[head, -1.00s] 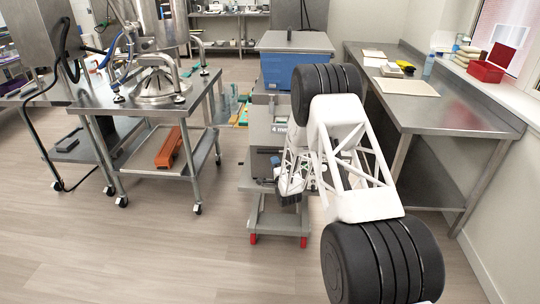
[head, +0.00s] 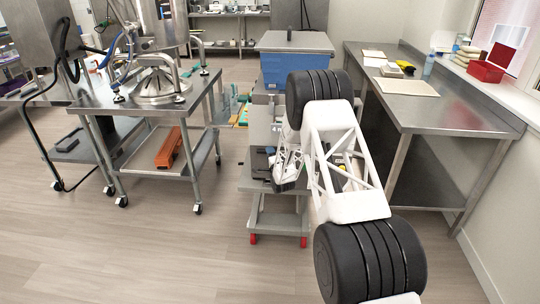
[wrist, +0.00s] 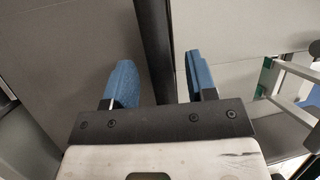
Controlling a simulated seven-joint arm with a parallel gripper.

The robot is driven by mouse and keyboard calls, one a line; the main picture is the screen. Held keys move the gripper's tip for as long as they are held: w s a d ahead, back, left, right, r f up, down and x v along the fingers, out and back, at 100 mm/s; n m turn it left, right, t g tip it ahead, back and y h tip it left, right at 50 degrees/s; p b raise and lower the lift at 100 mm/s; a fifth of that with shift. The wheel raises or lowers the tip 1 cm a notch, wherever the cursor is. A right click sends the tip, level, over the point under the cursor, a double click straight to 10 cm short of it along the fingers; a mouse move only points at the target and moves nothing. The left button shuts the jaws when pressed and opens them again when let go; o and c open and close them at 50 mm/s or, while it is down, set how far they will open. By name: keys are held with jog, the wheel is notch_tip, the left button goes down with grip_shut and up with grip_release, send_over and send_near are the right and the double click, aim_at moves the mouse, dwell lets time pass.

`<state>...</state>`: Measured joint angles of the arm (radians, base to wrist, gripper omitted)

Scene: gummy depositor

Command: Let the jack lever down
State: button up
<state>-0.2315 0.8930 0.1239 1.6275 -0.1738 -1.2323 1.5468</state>
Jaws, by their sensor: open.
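My gripper (wrist: 161,80) is open in the wrist view, with its two blue fingertips apart. A dark, straight bar (wrist: 152,35) runs between and beyond the fingers; I cannot tell whether it is the jack lever or a gap or edge of the machine, nor whether it touches a finger. In the head view the depositor machine, with a blue hopper (head: 296,68) on top, stands on a grey wheeled stand (head: 280,218) with red feet. My arm covers its right side, and my gripper is small and partly hidden beside its left front. The jack lever cannot be clearly picked out there.
A steel cart (head: 88,101) with an orange part (head: 168,148) on its lower shelf stands to the left. A long steel bench (head: 465,112) stands along the right wall. The floor (head: 130,255) in front of the cart is clear.

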jog(key=shift+w+a, duration=0.1)
jog(key=shift+w, duration=0.15)
grip_shut()
